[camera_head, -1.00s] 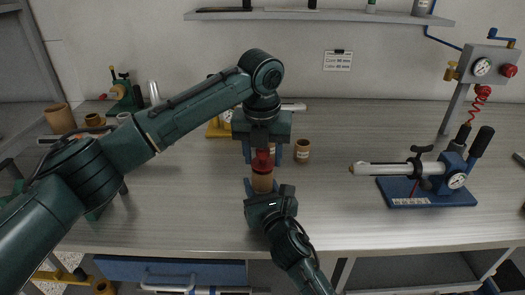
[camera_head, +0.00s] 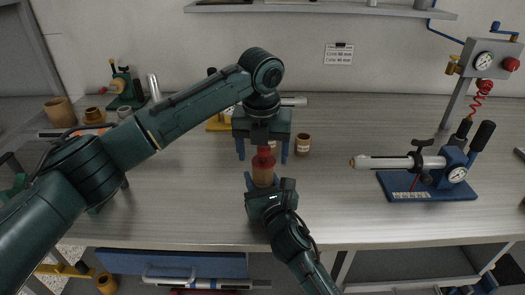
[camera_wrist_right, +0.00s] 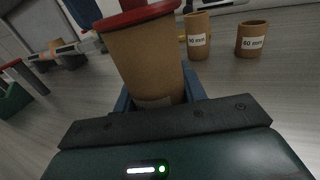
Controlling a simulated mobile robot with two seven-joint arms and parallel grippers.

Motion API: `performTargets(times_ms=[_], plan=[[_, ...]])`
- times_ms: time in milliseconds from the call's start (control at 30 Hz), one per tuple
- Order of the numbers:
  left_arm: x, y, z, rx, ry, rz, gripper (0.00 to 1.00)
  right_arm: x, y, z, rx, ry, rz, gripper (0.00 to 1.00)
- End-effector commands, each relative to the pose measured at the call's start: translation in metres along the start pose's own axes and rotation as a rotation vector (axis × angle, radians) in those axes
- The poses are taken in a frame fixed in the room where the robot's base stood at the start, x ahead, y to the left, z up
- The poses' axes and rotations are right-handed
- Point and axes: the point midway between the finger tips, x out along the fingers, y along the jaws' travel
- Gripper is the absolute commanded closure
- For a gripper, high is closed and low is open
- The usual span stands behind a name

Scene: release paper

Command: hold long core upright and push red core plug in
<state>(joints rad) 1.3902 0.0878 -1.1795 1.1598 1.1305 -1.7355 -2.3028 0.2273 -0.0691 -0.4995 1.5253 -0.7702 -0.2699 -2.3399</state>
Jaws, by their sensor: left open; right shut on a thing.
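The long core (camera_head: 263,177) is a brown cardboard tube standing upright near the front middle of the table. My right gripper (camera_head: 264,185) is shut on its lower part. The red core plug (camera_head: 263,160) sits at the core's top end; its red rim covers the top in the right wrist view (camera_wrist_right: 140,15). How deep it sits is unclear. My left gripper (camera_head: 263,152) points down from above, open, with one finger on each side of the plug and clear of it. In the right wrist view the core (camera_wrist_right: 147,65) rises between the right fingers.
Short labelled cores stand behind, one marked 60 mm (camera_wrist_right: 252,40). A blue-based clamp tool (camera_head: 430,185) with a white rod is at the right. Brown cores (camera_head: 60,112) and a green tool (camera_head: 125,90) are at the back left. The table between is mostly clear.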

Motion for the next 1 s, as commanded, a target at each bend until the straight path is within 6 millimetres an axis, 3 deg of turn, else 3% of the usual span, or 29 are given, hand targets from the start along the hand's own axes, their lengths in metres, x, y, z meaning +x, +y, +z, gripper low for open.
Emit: performTargets(times_ms=[167,400,600,1000], plan=[[-0.023,-0.001,0.001,0.001,-0.004,-0.002,0.27,0.000,0.000,0.000,0.000,0.001,0.000,0.82],[-0.075,-0.001,0.001,0.000,-0.005,-0.002,0.27,0.000,0.000,0.000,0.000,0.001,0.000,0.82],[-0.107,0.000,0.000,-0.001,-0.003,0.000,0.27,0.000,0.000,-0.001,0.000,0.001,0.000,0.82],[-0.119,0.000,0.000,0.000,0.000,0.000,0.27,0.000,0.000,0.000,0.000,0.001,0.000,0.82]])
